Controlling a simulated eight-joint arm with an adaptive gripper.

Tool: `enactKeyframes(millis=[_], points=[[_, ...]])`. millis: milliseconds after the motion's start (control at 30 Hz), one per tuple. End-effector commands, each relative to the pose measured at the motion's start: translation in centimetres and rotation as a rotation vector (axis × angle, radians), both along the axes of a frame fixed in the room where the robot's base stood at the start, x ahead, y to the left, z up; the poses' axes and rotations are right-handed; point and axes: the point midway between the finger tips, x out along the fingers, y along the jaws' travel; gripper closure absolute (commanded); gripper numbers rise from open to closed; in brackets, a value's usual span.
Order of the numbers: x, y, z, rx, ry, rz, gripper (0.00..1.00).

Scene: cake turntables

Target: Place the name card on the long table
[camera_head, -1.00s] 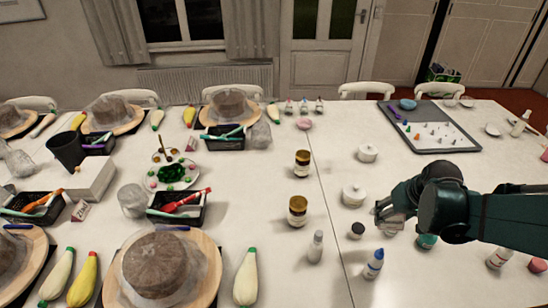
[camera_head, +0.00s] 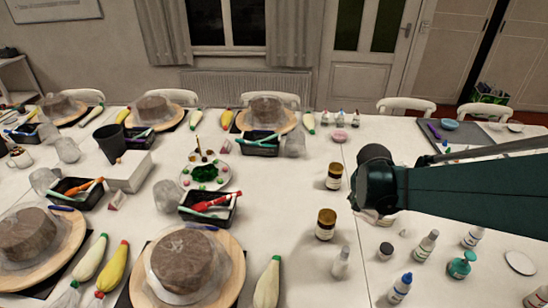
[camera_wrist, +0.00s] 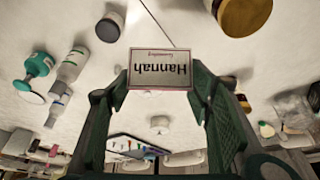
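The name card (camera_wrist: 160,69) is a small pale card with a thin border. It reads "Hannah", upside down in the wrist view. My gripper (camera_wrist: 160,86) has one green finger at each side edge of the card and appears shut on it, above the white table. In the head view my gripper (camera_head: 372,212) is over the middle-right of the long table (camera_head: 300,190), and the card cannot be made out there. Another name card (camera_head: 117,201) stands on the left, near a white box.
Amber jars (camera_head: 326,224) stand left of my gripper. A dark-lidded jar (camera_head: 385,250), a blue-capped bottle (camera_head: 400,288) and a teal pump bottle (camera_head: 460,265) are in front and right. Cakes on boards (camera_head: 185,262) and black tool trays (camera_head: 209,208) fill the left side.

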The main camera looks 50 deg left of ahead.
Motion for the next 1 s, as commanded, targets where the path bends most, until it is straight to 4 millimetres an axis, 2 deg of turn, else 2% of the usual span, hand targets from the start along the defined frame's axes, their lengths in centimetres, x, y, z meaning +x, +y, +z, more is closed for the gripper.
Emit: enactKeyframes(millis=[33,467,767,1000], points=[[-0.4,1.3,0.0,-0.002,0.0,-0.02,0.54],[-4.2,11.5,0.0,-0.002,0.0,-0.289,0.54],[-8.7,19.3,0.0,-0.002,0.0,-0.494,0.54],[-13.2,25.4,-0.1,-0.001,0.0,-0.66,0.54]])
